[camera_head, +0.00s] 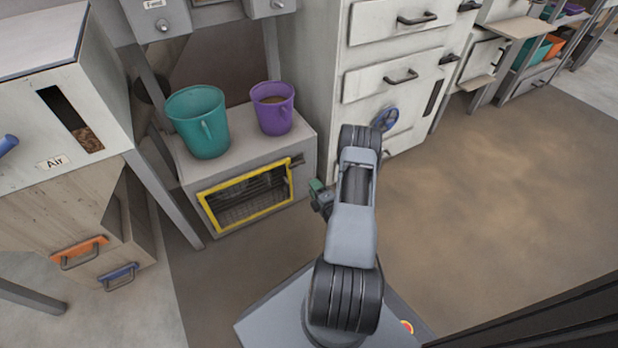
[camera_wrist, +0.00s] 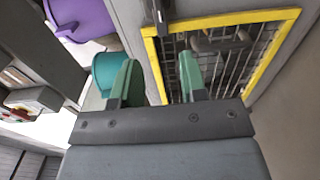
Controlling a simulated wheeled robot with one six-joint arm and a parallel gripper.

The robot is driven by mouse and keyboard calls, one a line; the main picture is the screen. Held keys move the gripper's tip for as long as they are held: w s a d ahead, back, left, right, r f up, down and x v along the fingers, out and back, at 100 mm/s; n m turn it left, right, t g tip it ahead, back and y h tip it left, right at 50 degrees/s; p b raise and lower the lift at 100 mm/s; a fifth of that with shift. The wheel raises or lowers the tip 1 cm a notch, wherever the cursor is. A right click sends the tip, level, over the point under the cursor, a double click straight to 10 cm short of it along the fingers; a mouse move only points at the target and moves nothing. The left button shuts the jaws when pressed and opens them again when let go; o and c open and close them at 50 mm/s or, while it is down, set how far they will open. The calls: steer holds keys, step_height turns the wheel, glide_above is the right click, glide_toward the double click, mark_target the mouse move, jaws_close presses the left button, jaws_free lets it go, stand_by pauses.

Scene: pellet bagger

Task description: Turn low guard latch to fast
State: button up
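The low guard (camera_head: 202,205) is a yellow-framed mesh panel in the front of the low grey cabinet. In the wrist view its yellow frame (camera_wrist: 236,17) fills the upper right. A small dark latch (camera_head: 297,162) sits at the guard's upper right corner. It also shows in the wrist view (camera_wrist: 159,13), beyond my fingertips; its exact setting is too small to tell. My gripper (camera_head: 318,188) is just right of the guard, partly hidden by my arm. In the wrist view its two green fingers (camera_wrist: 160,72) are apart with nothing between them.
A teal bucket (camera_head: 204,130) and a purple bucket (camera_head: 273,112) stand on the cabinet top (camera_head: 240,157). A white drawer cabinet with a blue handwheel (camera_head: 385,119) stands behind my arm. The floor to the right is clear.

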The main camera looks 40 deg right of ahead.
steer(key=shift+s+a, duration=0.1)
steer(key=shift+s, duration=0.75)
steer(key=w+a+r+m+g+p, duration=0.25)
steer(key=r+p, duration=0.45)
steer(key=r, duration=0.5)
steer(key=w+a+r+m+g+p, duration=0.15)
steer(key=w+r+p, duration=0.35)
steer(key=r, duration=0.8)
steer(key=w+a+r+m+g+p, duration=0.25)
steer(key=r+p, duration=0.55)
steer(key=r, duration=0.4)
steer(key=s+a+r+m+g+p, duration=0.1)
steer(key=s+a+r+m+p, duration=0.2)
steer(key=r, duration=0.4)
steer(key=s+a+r+m+g+p, duration=0.1)
steer(key=s+a+r+g+p, duration=0.2)
steer(key=r, duration=0.4)
steer(key=s+a+r+m+p, duration=0.2)
steer(key=s+a+r+p, duration=0.1)
steer(key=r+p, duration=0.3)
steer(key=s+a+r+m+g+y+p, duration=0.2)
steer(key=s+a+r+p, duration=0.4)
steer(key=s+r, duration=0.6)
steer(key=shift+a+r+m+g+y, duration=0.25)
steer(key=shift+a+m+g+y, duration=0.15)
steer(key=shift+a+m+g, duration=0.6)
